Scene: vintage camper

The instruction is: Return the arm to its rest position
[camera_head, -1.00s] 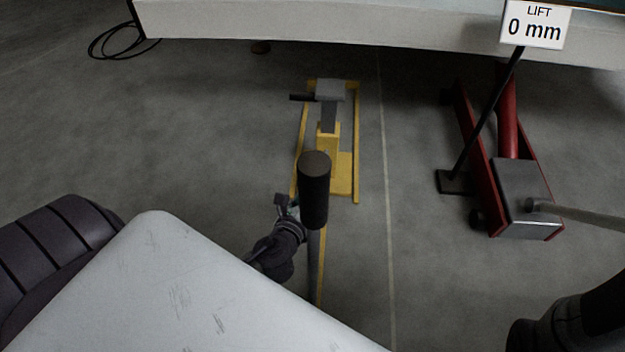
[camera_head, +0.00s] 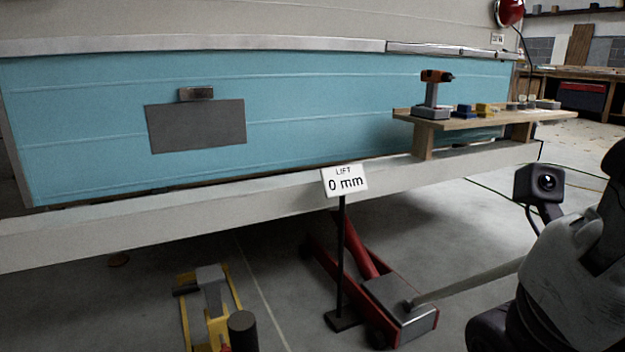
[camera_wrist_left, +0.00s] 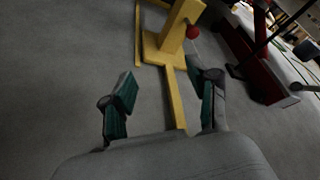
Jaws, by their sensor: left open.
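My left gripper (camera_wrist_left: 162,88) shows in the left wrist view with its two green-padded fingers spread apart and nothing between them. A yellow floor stand (camera_wrist_left: 160,48) lies beyond the fingers, and its long bar runs back between them in the picture. The left arm does not show in the head view. My right arm (camera_head: 580,265) comes in at the right edge of the head view with a small camera on it; its gripper fingers are not visible. The yellow stand (camera_head: 185,325) is at the bottom of the head view, with a dark cylindrical grip (camera_head: 242,330) beside it.
A red jack (camera_head: 400,312) with a long handle stands on the floor near my right arm. A sign (camera_head: 345,181) reads "LIFT 0 mm". The blue camper side (camera_head: 300,105) spans the back. A wooden shelf (camera_head: 545,117) holds a drill (camera_head: 433,92) and small items.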

